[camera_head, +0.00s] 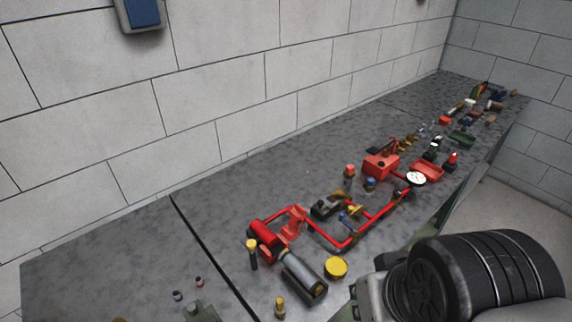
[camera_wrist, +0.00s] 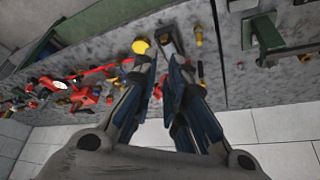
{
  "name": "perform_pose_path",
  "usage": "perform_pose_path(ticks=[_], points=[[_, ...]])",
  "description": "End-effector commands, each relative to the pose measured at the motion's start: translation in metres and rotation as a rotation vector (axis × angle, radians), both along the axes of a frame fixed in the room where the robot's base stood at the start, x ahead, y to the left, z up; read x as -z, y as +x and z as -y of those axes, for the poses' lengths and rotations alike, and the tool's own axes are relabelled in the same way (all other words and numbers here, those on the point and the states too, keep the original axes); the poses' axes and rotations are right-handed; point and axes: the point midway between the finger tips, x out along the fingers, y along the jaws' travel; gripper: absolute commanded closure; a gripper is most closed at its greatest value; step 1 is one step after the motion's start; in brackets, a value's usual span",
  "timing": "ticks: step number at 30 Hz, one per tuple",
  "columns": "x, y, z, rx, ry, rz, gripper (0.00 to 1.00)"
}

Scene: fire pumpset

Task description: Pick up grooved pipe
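No part is clearly marked as the grooved pipe, and I cannot tell for certain which one it is. A red pipe assembly (camera_head: 345,243) with a white gauge (camera_head: 415,178) lies on the grey bench. A grey cylinder in a dark holder (camera_head: 304,276) lies at its near end. It also seems to show beyond my fingertips in the wrist view (camera_wrist: 171,38). My gripper (camera_wrist: 162,68) is open in the wrist view, with its fingers apart and nothing seen held. It is over the bench, apart from the parts. The head view does not show its fingers.
The grey bench (camera_head: 110,250) runs along a block wall. A yellow round cap (camera_head: 336,267), a red box (camera_head: 381,165) and a red tray (camera_head: 427,172) stand around the assembly. Many small parts crowd the far end. The bench's near left is mostly clear.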

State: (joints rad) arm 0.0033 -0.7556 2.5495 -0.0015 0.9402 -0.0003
Motion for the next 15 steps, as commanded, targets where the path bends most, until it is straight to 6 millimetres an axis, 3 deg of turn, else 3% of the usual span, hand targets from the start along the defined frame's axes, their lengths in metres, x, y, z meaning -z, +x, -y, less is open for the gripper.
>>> perform_pose_path(ticks=[4, 7, 15], points=[[-0.002, 0.005, -0.001, -0.013, -0.003, -0.010, 0.75], [-0.007, 0.021, -0.003, -0.049, -0.015, -0.040, 0.69], [-0.004, 0.108, -0.021, -0.249, -0.065, -0.181, 0.51]])
